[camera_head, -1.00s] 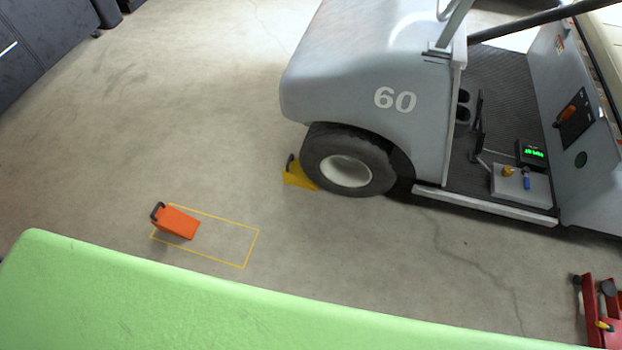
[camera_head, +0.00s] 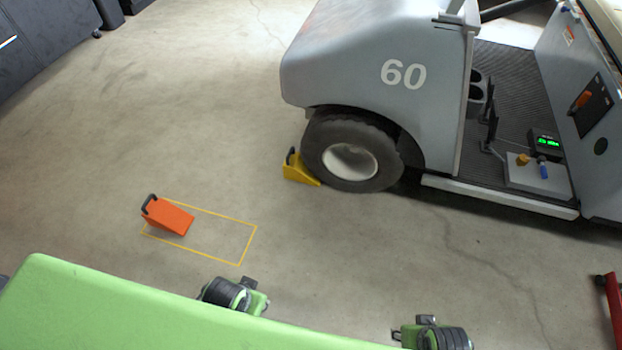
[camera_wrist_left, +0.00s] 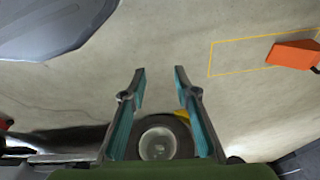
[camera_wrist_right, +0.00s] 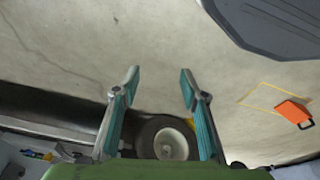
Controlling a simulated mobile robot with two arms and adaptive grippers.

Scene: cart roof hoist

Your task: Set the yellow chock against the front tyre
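The yellow chock (camera_head: 299,170) sits on the floor at the left side of the front tyre (camera_head: 350,150) of the grey cart. It appears to touch the tyre. In the left wrist view the chock (camera_wrist_left: 182,114) shows only as a small yellow patch beside the tyre (camera_wrist_left: 160,140). My left gripper (camera_wrist_left: 160,70) is open and empty, its two fingers apart over bare floor. My right gripper (camera_wrist_right: 160,70) is also open and empty. Neither gripper's fingers show in the head view; only parts of my arms show above my green body's edge.
An orange chock (camera_head: 168,215) with a black handle sits at the left end of a yellow floor outline (camera_head: 247,245). A red object (camera_head: 610,300) stands at the right edge. Dark cabinets (camera_head: 40,45) are at upper left. The floor between is clear.

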